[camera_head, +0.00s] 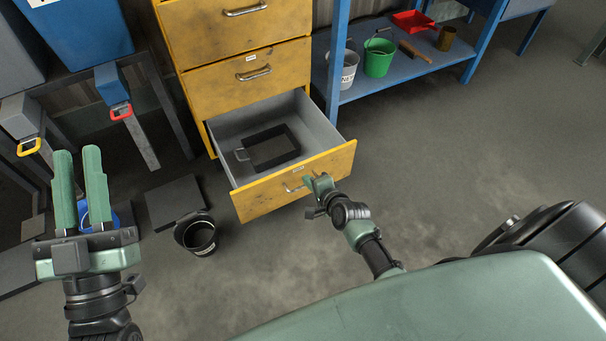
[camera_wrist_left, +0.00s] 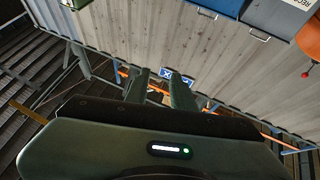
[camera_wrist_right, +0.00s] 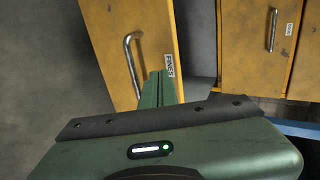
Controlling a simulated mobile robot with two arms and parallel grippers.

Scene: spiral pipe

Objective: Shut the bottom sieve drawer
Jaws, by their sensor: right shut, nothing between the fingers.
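The bottom sieve drawer (camera_head: 327,166) of the yellow cabinet is pulled well out, with a grey inside and a dark square frame (camera_head: 271,147) with a small handle lying in it. My right gripper (camera_head: 316,182) is at the drawer's front, near its metal handle (camera_head: 293,187). In the right wrist view the shut fingers (camera_wrist_right: 160,88) are beside the handle (camera_wrist_right: 132,66) and the label; whether they touch the front I cannot tell. My left gripper (camera_head: 78,178) is raised at the left, open and empty, away from the cabinet. Its fingers also show in the left wrist view (camera_wrist_left: 157,88).
The upper drawers (camera_head: 245,79) are shut. A black bucket (camera_head: 200,236) and a dark flat plate (camera_head: 174,202) are on the floor left of the open drawer. A blue shelf (camera_head: 394,74) with a green bucket (camera_head: 379,58) stands right. The floor right of the drawer is clear.

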